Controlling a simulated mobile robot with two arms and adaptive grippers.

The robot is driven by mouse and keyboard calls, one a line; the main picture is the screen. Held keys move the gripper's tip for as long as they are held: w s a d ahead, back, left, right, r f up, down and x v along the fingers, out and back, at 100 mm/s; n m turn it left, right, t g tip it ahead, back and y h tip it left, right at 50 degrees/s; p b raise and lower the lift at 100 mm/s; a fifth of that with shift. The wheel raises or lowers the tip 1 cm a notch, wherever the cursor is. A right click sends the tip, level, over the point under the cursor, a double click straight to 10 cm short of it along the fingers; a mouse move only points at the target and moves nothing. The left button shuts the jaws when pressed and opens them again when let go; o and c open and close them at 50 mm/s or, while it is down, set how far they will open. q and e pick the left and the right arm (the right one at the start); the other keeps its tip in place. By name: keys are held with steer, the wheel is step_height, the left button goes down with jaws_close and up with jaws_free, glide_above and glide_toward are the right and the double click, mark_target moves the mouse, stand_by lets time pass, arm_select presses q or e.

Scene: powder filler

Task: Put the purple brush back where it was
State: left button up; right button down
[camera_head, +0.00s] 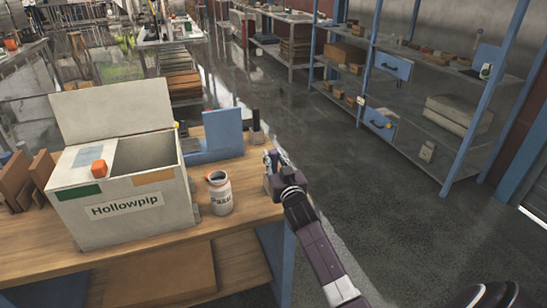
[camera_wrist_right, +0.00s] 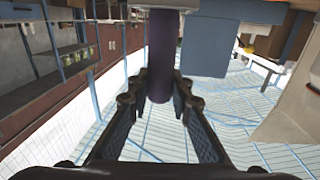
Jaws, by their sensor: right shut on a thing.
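The purple brush (camera_wrist_right: 161,58) shows in the right wrist view as a dark purple upright handle between the two fingers of my right gripper (camera_wrist_right: 160,108). The gripper is shut on it. In the head view my right gripper (camera_head: 274,162) is at the right edge of the wooden table, right of the white jar. I cannot clearly make out the brush there. A small dark upright object (camera_head: 257,132) stands near the table's far right corner, beside a blue block (camera_head: 222,135). My left gripper is not in view.
A large white box labelled Hollowpip (camera_head: 125,207) with a raised lid stands on the wooden table (camera_head: 235,232). A white jar (camera_head: 220,195) stands right of it. Brown pieces (camera_head: 20,180) are at the left. Blue-framed shelves (camera_head: 430,85) stand across the open floor.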

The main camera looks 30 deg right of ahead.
steer(key=shift+f, duration=0.15)
steer(key=c, duration=1.7)
jaws_free()
steer(key=shift+c, duration=0.2)
steer(key=shift+r, duration=0.2)
steer(key=v, duration=1.2)
steer(key=shift+b, duration=0.35)
